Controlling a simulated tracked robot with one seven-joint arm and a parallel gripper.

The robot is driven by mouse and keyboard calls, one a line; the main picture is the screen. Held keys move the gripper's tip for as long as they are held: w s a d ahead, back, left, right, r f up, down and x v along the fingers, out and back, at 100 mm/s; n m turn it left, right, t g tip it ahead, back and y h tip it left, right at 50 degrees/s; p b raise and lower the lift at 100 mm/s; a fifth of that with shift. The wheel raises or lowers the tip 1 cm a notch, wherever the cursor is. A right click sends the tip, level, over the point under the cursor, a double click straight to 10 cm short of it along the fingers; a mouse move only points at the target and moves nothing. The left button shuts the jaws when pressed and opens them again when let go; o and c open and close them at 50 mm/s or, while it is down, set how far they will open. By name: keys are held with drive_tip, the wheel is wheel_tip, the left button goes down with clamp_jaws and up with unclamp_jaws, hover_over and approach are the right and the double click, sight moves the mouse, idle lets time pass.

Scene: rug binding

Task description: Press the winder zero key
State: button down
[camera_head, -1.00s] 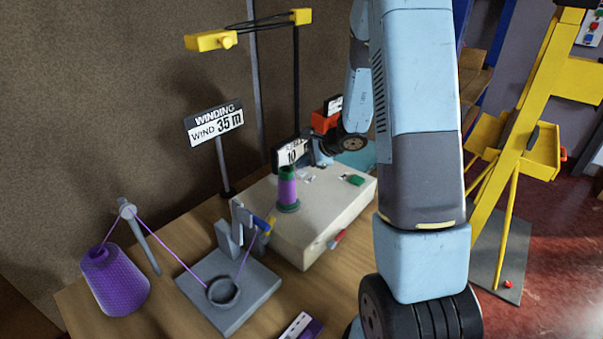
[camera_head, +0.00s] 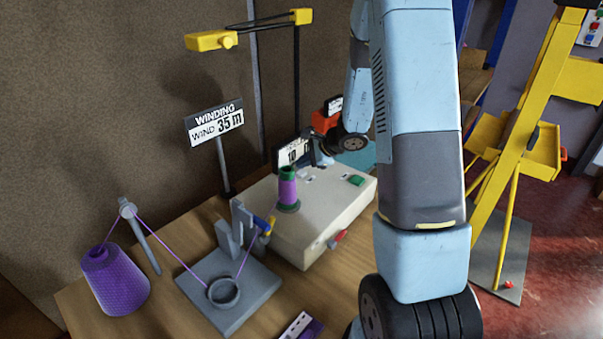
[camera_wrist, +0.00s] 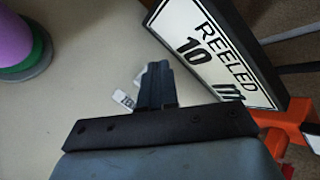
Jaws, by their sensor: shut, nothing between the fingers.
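The winder (camera_head: 325,215) is a cream box on the bench with a purple spool (camera_head: 288,188) on top and a green key (camera_head: 356,180). My gripper (camera_wrist: 153,75) is shut and empty, pointing at the winder top beside the display. A small pale key with a partly hidden dark label (camera_wrist: 124,100) shows just left of the fingers; I cannot read it fully. Whether the fingertips touch anything is hidden.
A sign (camera_head: 215,123) reads "WINDING WIND 35 m". A purple yarn cone (camera_head: 115,282) and a grey guide stand (camera_head: 235,300) are at the left. An orange-red part (camera_wrist: 290,125) stands close to my gripper's right. A yellow frame (camera_head: 535,110) stands at the right.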

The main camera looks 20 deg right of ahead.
sight(304, 173)
drive_tip(key=shift+f, duration=0.15)
drive_tip(key=shift+f, duration=0.2)
idle(0.3)
drive_tip(key=shift+f, duration=0.4)
idle(0.8)
idle(0.3)
drive_tip(key=shift+r, duration=0.85)
drive_tip(key=shift+r, duration=0.1)
drive_tip(key=shift+r, duration=2.35)
drive_tip(key=shift+r, duration=0.1)
